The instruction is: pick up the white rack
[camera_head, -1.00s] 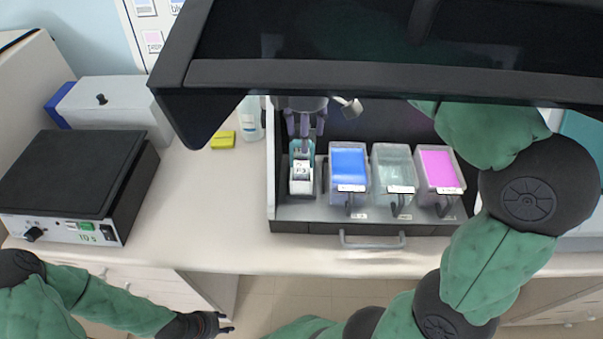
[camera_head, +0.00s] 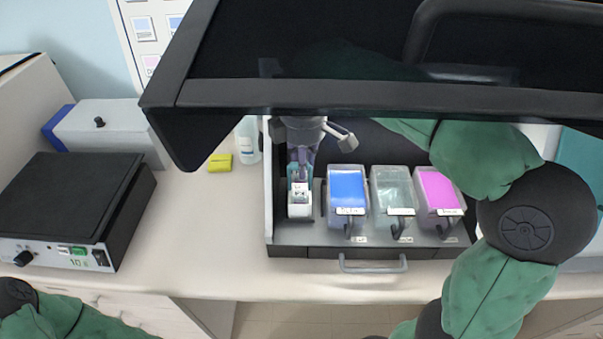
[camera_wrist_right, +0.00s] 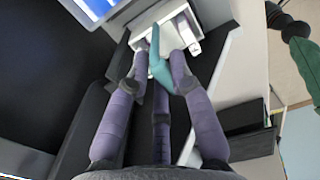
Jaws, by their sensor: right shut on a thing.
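The white rack (camera_head: 299,201) stands at the left end of the grey tray, with a dark-marked label on its front. It also shows beyond my fingertips in the right wrist view (camera_wrist_right: 180,28). My right gripper (camera_head: 300,160) reaches down on it from behind and above, its purple fingers closed at its upper part. A teal piece (camera_wrist_right: 158,62) lies between the fingers in the right wrist view; I cannot tell whether it belongs to the rack. No clear gap shows under the rack. My left gripper is out of view; only its green forearm shows.
Blue (camera_head: 347,187), clear (camera_head: 392,190) and pink (camera_head: 439,188) tubs stand right of the rack. A dark hood edge (camera_head: 380,94) overhangs the tray. A bottle (camera_head: 247,140), yellow block (camera_head: 220,162) and black-topped device (camera_head: 70,200) stand left. The front bench strip is clear.

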